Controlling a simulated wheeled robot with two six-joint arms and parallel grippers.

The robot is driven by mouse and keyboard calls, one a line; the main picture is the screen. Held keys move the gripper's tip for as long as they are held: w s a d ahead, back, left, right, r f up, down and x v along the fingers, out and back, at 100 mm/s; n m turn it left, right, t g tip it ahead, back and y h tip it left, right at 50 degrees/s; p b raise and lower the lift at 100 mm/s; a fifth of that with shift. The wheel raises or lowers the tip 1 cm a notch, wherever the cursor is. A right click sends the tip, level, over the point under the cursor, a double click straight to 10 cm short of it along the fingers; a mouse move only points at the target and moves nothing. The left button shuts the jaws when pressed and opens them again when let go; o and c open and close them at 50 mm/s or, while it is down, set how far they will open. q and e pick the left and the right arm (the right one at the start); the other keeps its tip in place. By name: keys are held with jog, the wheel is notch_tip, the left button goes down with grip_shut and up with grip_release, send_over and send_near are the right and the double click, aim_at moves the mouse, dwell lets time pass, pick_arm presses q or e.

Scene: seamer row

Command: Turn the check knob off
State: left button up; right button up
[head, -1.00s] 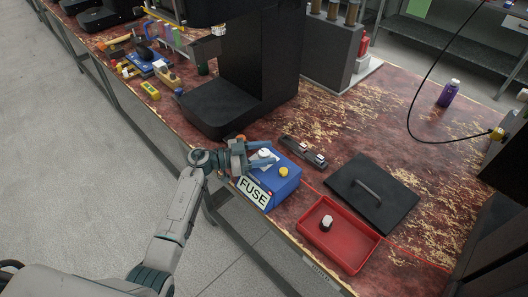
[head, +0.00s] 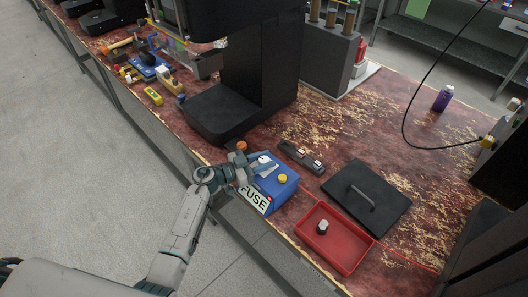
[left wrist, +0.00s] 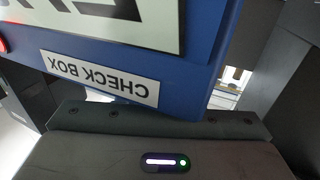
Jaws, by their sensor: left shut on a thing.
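The blue check box (head: 284,190) stands near the front edge of the bench, with a white FUSE plate (head: 254,199) on its front. Its CHECK BOX label (left wrist: 99,78) shows upside down in the left wrist view. A white knob (head: 264,159) is on the box's top, partly hidden by my fingers; its pointing direction cannot be made out. A yellow button (head: 283,178) sits beside it. My left gripper (head: 262,168) reaches over the box top and is shut on the white knob. My right gripper is not in view.
A red tray (head: 350,262) holding a small dark, white-topped piece and a black lid with a handle (head: 390,205) lie to the right. A dark metal fixture (head: 300,156) lies behind the box. A black machine column (head: 262,75) rises behind left.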

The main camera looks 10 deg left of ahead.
pick_arm(q)
jog(key=n+t+y+p, duration=0.2)
jog(key=p, duration=0.1)
jog(key=n+t+y+p, duration=0.1)
jog(key=t+y, duration=0.1)
jog(key=shift+d+r+n+p, duration=0.1)
jog(key=shift+r+n+p, duration=0.15)
jog(key=shift+n+p, duration=0.15)
jog(key=shift+n+t+y, duration=0.4)
jog(key=shift+y, duration=0.3)
jog(key=shift+f+n+t+y, duration=0.2)
jog(key=shift+n+t+y, duration=0.25)
jog(key=shift+y, duration=0.25)
jog(key=shift+f+n+t+y+b, duration=0.2)
jog(key=shift+n+t+y+b, duration=0.25)
jog(key=shift+n+y, duration=0.55)
jog(key=shift+r+n+t+y+b, duration=0.15)
jog(key=shift+n+y+b, duration=0.45)
jog(key=shift+y, duration=0.3)
jog(key=shift+n+t+y+b, duration=0.15)
jog(key=shift+n+y+b, duration=0.2)
jog(key=shift+y+b, duration=0.45)
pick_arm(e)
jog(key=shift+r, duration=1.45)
pick_arm(q)
jog(key=o, duration=0.9)
